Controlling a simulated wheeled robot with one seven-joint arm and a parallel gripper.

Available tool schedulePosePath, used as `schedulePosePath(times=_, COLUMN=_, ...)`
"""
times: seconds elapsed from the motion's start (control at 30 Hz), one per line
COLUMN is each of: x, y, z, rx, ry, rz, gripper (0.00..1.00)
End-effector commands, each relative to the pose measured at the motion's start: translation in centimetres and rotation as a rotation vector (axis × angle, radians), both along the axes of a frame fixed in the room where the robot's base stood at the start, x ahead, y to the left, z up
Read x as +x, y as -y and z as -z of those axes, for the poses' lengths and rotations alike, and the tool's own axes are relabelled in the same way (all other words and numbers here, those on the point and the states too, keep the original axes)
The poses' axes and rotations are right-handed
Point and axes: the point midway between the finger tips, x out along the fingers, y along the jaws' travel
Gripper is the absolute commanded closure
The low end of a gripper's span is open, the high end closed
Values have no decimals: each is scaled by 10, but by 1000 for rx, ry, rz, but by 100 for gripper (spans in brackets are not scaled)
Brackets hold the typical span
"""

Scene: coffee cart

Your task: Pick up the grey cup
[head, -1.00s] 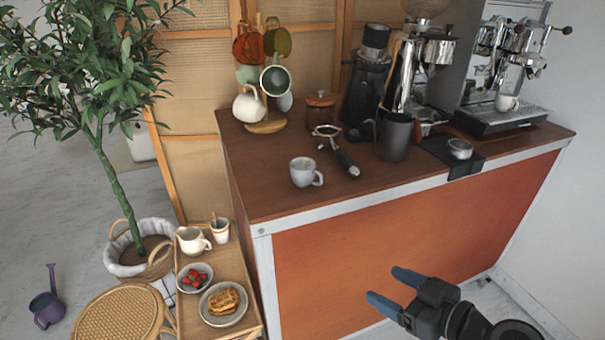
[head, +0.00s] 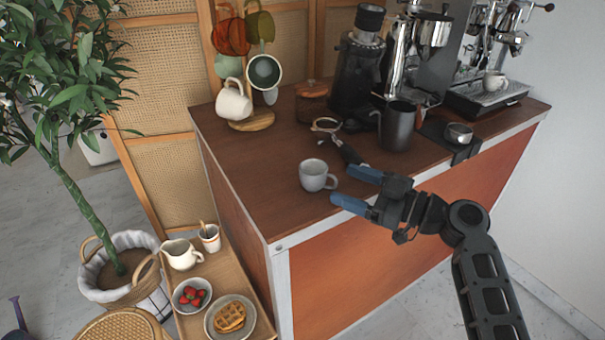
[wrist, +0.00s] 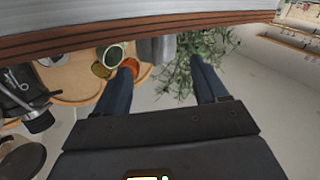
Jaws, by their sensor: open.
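The grey cup (head: 312,175) stands upright near the counter's front edge in the head view, its handle on the right. My gripper (head: 349,187) is just right of the cup, with its two blue fingers apart and pointing left toward it. The fingertips are close to the handle; whether they touch it I cannot tell. In the wrist view, which appears upside down, the grey cup (wrist: 157,49) shows between the fingers and beyond their tips, partly cut off by the counter edge band. Nothing is held.
A portafilter (head: 345,150) lies just behind the cup and my gripper. A dark pitcher (head: 396,127), grinder (head: 357,85) and espresso machine (head: 487,95) stand to the right. A mug tree (head: 252,121) is behind left. The counter (head: 250,180) is clear left of the cup.

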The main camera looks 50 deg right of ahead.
Motion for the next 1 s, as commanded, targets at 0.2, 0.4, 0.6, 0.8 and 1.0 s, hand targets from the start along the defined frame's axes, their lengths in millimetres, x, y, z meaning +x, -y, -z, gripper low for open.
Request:
schedulePosePath(times=0.2, x=23, y=-5, z=-3, rx=0, ry=1, rz=-2, gripper=28)
schedulePosePath(times=0.4, x=49, y=-7, z=-7, rx=1, ry=-1, rz=-3, gripper=28)
schedulePosePath(times=0.6, x=70, y=-11, z=-3, rx=2, ry=-1, rz=-2, gripper=28)
schedulePosePath(times=0.8, x=72, y=-12, z=-2, rx=0, ry=-1, rz=0, gripper=28)
schedulePosePath(times=1.0, x=72, y=-12, z=-2, rx=0, ry=-1, rz=0, gripper=40)
